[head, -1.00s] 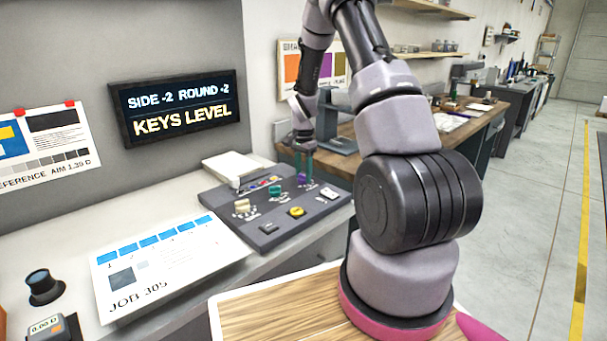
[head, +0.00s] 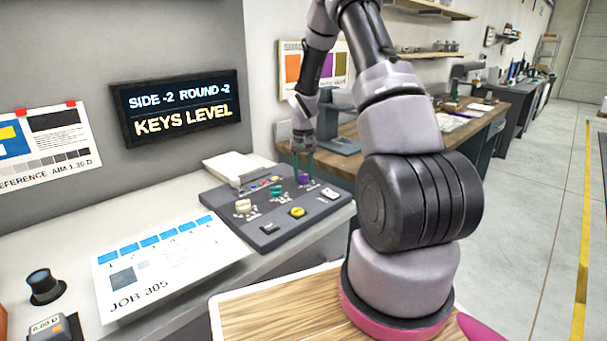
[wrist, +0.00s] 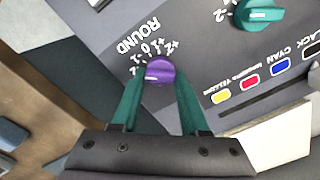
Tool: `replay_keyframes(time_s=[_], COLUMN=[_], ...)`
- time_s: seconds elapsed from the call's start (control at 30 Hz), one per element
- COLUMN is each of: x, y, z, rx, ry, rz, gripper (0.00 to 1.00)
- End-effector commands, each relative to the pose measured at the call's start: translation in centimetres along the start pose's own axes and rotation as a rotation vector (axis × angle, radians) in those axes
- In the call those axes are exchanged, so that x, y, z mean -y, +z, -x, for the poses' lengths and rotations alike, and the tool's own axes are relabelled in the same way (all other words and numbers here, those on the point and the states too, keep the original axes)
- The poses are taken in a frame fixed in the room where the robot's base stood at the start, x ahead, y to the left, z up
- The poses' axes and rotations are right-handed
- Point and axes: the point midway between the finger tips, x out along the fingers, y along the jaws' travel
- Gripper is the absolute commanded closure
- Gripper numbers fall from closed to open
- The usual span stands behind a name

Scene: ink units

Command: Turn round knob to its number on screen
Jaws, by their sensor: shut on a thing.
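The round knob (wrist: 159,71) is purple, beside the word ROUND and a printed scale from -2 to +2. A pale mark on it sits at its lower left, on the -2 side of the scale; the exact reading is unclear. In the head view the purple knob (head: 304,181) is at the panel's far right. My gripper (wrist: 161,76) has its two teal fingers on either side of the knob, shut on it. It also shows from above in the head view (head: 303,174). The screen (head: 180,107) reads SIDE -2 ROUND -2, KEYS LEVEL.
The dark panel (head: 262,234) also carries a teal knob (head: 276,191), a cream knob (head: 242,206), a yellow button (head: 297,212) and several coloured keys by the teal knob (wrist: 262,15). A JOB 305 sheet (head: 165,268) lies to the left.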

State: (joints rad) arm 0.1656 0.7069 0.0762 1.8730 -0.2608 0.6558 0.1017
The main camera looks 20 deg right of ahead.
Motion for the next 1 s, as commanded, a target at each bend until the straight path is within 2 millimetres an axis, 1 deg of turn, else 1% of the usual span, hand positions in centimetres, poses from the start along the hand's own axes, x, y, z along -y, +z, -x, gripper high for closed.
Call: replay_keyframes(time_s=[0.2, 0.4, 0.9, 0.93, 1.0], x=[0.07, 0.08, 0.08, 0.08, 0.08], y=[-0.04, -0.05, -0.05, -0.05, -0.05], z=[0.05, 0.05, 0.05, 0.05, 0.05], rx=[-0.001, -0.001, -0.002, -0.002, -0.002], ry=[0.0, 0.0, 0.0, 0.0, 0.0], rz=[0.111, 0.164, 0.182, 0.182, 0.182], gripper=[1.0, 1.0, 1.0, 0.48, 0.26])
